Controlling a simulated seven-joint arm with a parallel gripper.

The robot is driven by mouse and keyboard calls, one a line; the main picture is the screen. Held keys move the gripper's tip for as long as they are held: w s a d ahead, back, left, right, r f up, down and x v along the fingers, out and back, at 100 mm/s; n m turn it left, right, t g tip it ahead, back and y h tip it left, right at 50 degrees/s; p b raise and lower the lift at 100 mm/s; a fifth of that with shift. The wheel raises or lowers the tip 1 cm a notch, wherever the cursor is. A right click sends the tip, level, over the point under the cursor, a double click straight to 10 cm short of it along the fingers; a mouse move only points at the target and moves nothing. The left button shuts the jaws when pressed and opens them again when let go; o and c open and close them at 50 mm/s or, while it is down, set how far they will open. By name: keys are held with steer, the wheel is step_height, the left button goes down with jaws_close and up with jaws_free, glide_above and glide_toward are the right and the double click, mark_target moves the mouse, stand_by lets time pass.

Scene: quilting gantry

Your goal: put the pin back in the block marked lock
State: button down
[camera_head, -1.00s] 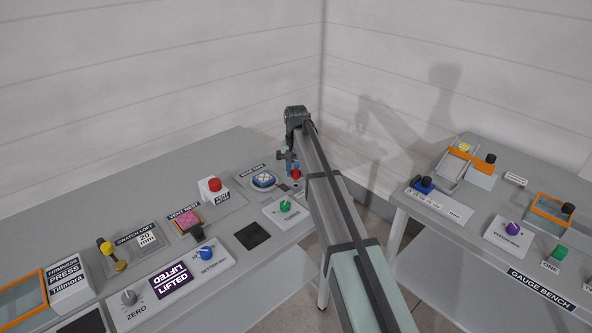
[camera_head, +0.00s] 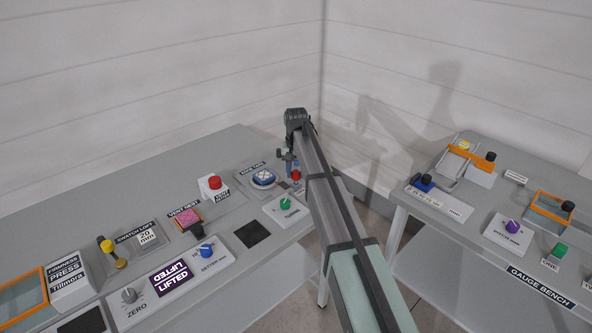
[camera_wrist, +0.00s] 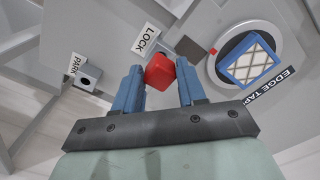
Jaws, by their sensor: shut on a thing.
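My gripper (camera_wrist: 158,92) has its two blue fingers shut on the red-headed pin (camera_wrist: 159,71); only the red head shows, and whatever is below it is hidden. The block marked lock has its white LOCK label (camera_wrist: 146,40) just up and left of the red head. A dark grey block (camera_wrist: 189,50) lies just beyond the head, partly covered. I cannot tell whether the pin is in a hole. The PARK block (camera_wrist: 89,74), at the left, shows an open dark hole. In the head view the red head (camera_head: 296,175) is at the bench's right end, beside my gripper.
The round EDGE TAPE holder with a blue-and-white piece (camera_wrist: 249,62) is close right of my gripper. In the head view a green knob (camera_head: 285,203) and a red button (camera_head: 215,182) stand nearby. A gap separates this bench from the gauge bench (camera_head: 470,230).

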mark_target(296, 172)
steer(key=shift+f, duration=0.9)
steer(key=c, duration=0.6)
jaws_free()
steer(key=shift+o, duration=0.2)
step_height(296, 172, up, 14)
steer(key=shift+f, duration=0.15)
